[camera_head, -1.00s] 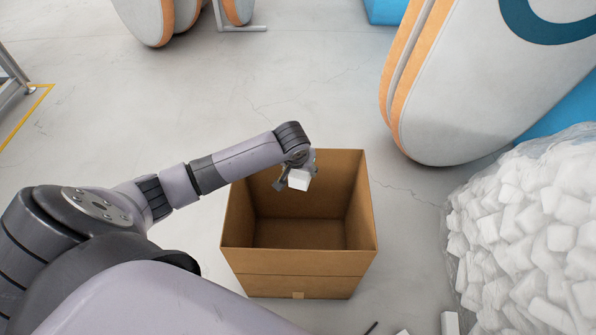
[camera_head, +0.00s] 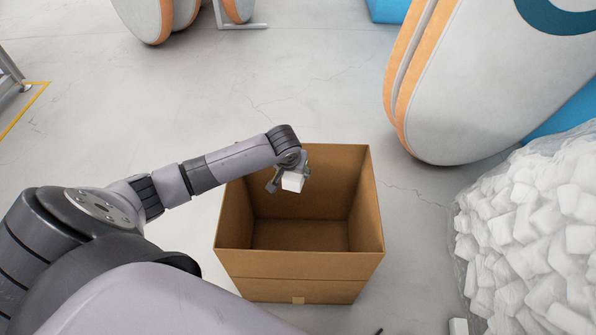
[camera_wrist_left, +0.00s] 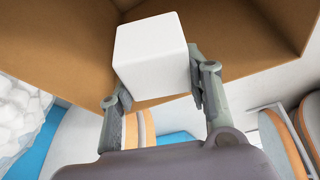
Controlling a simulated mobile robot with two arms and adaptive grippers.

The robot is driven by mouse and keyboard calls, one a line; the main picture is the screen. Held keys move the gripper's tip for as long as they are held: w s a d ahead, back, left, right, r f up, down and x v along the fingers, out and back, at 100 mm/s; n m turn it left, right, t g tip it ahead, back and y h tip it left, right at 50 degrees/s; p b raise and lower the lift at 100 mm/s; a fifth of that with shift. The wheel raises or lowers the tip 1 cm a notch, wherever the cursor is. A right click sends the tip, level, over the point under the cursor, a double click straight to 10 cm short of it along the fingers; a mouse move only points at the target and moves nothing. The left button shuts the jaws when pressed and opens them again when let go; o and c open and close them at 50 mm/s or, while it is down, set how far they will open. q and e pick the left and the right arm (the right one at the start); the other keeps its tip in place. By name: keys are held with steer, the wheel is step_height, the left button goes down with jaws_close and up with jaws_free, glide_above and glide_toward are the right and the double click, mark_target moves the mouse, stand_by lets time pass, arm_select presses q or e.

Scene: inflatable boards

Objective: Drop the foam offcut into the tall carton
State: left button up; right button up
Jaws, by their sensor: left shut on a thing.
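The foam offcut is a white block (camera_head: 292,182). My left gripper (camera_head: 288,177) is shut on it and holds it over the open top of the tall carton, towards its back left. In the left wrist view the foam offcut (camera_wrist_left: 151,50) sits between the two fingers of the left gripper (camera_wrist_left: 152,84). The tall carton (camera_head: 298,264) is brown, upright and open at the top. Its visible floor is bare. In the left wrist view its brown inner walls (camera_wrist_left: 245,30) fill the upper part. My right gripper is not in view.
A clear bag of white foam blocks (camera_head: 530,235) stands to the right of the carton. A large white and orange inflatable board (camera_head: 465,90) leans at the upper right. The grey floor behind the carton is clear.

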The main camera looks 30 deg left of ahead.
arm_select(q)
steer(key=shift+f, duration=0.4)
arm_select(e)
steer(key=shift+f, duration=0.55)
arm_select(q)
steer(key=o, duration=0.8)
steer(key=shift+o, duration=0.2)
steer(key=shift+r, duration=0.15)
steer(key=v, duration=1.1)
steer(key=shift+s+r, duration=0.25)
steer(key=shift+r, duration=0.1)
